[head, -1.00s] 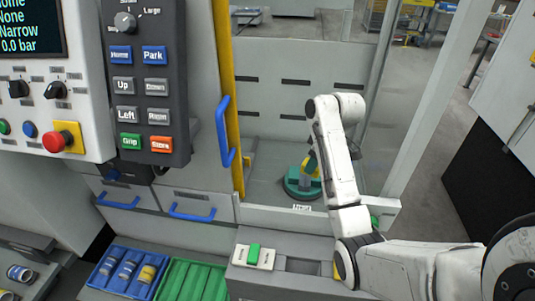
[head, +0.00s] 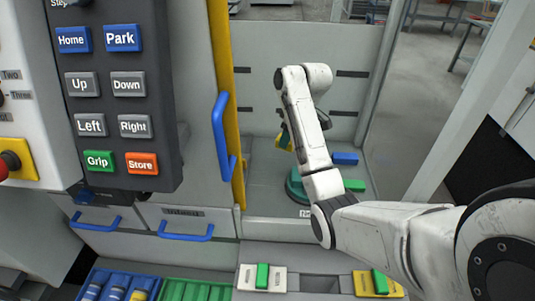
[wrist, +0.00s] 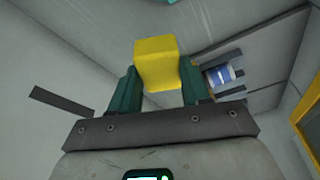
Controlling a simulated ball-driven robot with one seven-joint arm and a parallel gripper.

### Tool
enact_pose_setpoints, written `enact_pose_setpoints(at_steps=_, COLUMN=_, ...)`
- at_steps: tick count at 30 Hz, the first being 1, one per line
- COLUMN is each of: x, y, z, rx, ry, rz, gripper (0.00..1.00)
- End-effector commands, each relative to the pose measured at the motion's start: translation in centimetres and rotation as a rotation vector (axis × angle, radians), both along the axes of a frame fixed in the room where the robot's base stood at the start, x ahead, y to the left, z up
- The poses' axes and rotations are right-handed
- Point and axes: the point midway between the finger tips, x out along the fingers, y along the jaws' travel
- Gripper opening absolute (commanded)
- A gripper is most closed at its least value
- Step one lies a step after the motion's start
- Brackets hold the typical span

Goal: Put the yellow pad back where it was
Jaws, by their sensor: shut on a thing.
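The yellow pad (wrist: 157,62) is a small block between the two teal fingers of my gripper (wrist: 157,88) in the wrist view. My gripper is shut on it.
A blue block (head: 345,158) and a green block (head: 355,185) lie on the bay floor to the right. A yellow post and blue door handle (head: 221,135) stand left. In front are a white switch plate (head: 246,278), a yellow switch plate (head: 365,285) and a green tray (head: 190,291).

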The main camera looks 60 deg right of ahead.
Motion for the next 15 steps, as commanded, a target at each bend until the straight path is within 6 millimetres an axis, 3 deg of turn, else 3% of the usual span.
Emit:
enact_pose_setpoints(at_steps=1, x=0.7, y=-0.3, z=-0.9, rx=-0.001, ry=-0.002, rz=0.002, gripper=0.18)
enact_pose_setpoints(at_steps=11, x=4.7, y=-2.3, z=-2.1, rx=0.001, ry=0.002, rz=0.001, gripper=0.18)
enact_pose_setpoints(at_steps=15, x=6.3, y=-3.1, z=-4.6, rx=0.002, ry=0.004, rz=0.001, gripper=0.18)
